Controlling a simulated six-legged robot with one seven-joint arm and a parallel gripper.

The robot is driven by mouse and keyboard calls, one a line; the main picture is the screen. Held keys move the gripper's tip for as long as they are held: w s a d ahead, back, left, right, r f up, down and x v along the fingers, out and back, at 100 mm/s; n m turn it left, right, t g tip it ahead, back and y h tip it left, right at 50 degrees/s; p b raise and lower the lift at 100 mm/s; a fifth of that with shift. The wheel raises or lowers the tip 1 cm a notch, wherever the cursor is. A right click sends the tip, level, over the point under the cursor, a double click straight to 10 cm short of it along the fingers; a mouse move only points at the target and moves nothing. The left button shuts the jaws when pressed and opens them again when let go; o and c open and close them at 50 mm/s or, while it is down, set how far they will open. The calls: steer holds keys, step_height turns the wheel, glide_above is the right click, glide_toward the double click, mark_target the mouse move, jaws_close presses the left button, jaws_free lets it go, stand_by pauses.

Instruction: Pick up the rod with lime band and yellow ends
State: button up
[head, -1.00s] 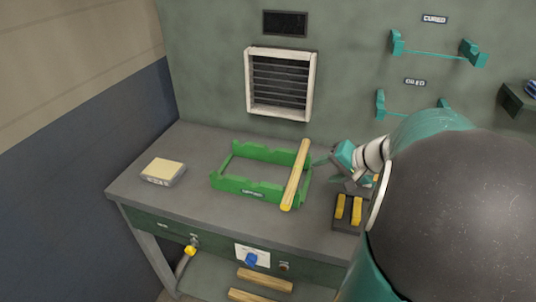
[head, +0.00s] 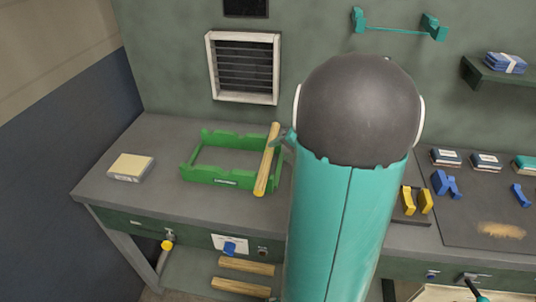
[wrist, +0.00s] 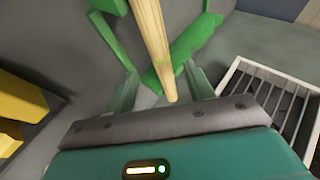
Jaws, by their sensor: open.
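A pale wooden rod (head: 267,160) lies across the right end of a green cradle (head: 190,172) on the bench, with a yellowish near end. In the wrist view the rod (wrist: 152,40) runs down the middle, with a faint lime mark near its lower part. My gripper (wrist: 160,76) is open, with one green finger on each side of the rod's end part. I cannot tell whether either finger touches it. In the head view only a little of my gripper (head: 284,138) shows beside the rod's upper part; my arm hides the rest.
A pale block (head: 131,166) lies at the bench's left. Yellow rests (head: 417,201) and blue rests (head: 446,185) stand to the right. A vent (head: 243,68) is on the wall behind.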

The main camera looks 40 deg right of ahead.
mark_target(271, 153)
steer(key=x, duration=0.5)
steer(key=shift+w+f, duration=0.15)
jaws_close()
